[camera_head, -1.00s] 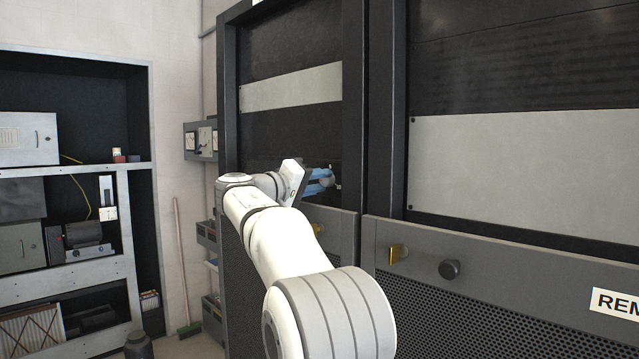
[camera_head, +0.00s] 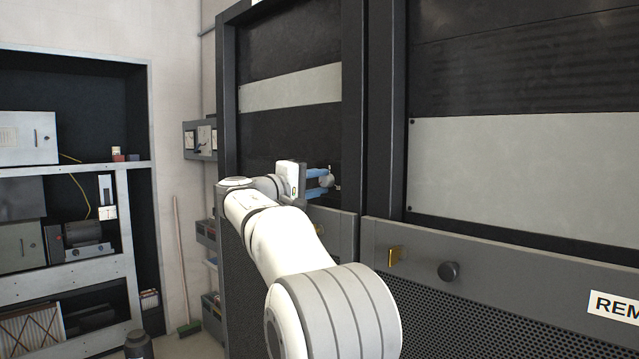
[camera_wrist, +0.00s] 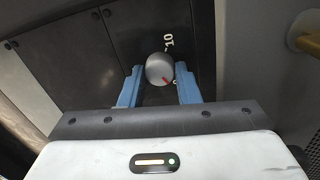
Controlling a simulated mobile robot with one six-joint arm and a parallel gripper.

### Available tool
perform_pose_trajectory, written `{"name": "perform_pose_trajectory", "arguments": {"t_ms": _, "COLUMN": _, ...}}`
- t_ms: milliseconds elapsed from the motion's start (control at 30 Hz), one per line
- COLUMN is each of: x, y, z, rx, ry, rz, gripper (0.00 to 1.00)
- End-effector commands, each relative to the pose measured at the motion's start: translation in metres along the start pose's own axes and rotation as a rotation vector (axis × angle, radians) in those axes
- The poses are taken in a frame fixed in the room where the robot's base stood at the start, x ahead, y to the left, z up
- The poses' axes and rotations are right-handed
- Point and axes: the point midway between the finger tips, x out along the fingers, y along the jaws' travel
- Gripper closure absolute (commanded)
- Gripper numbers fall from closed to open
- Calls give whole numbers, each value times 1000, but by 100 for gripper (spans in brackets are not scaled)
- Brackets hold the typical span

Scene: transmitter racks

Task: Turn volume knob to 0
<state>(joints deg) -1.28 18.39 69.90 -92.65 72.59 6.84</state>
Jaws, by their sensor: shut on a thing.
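The volume knob (camera_wrist: 159,69) is a round grey knob with a red pointer mark on a dark rack panel. In the wrist view it sits between the two blue fingers of my gripper (camera_wrist: 158,84), which is shut on it. The red mark points down and to the right, close to a partly hidden white figure. A white "10" (camera_wrist: 168,41) shows above the knob. In the head view the knob (camera_head: 327,181) is small at the blue fingertips of my gripper (camera_head: 321,183), against the left rack.
A brass latch (camera_head: 396,256) and a dark round knob (camera_head: 449,271) stick out from the right rack's lower panel. Shelves with equipment (camera_head: 75,170) stand at the left. A broom (camera_head: 181,265) leans on the wall.

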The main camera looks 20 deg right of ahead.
Motion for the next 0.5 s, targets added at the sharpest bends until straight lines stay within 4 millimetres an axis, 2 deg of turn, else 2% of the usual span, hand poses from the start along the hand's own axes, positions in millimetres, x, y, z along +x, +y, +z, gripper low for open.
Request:
{"name": "perform_pose_trajectory", "arguments": {"t_ms": 233, "x": -1, "y": 0, "z": -1, "rx": 0, "ry": 3, "rz": 1, "gripper": 93}}
{"name": "perform_pose_trajectory", "arguments": {"t_ms": 267, "x": -1, "y": 0, "z": -1, "rx": 0, "ry": 3, "rz": 1, "gripper": 69}}
{"name": "perform_pose_trajectory", "arguments": {"t_ms": 500, "x": 0, "y": 0, "z": 0, "rx": 1, "ry": 2, "rz": 1, "gripper": 49}}
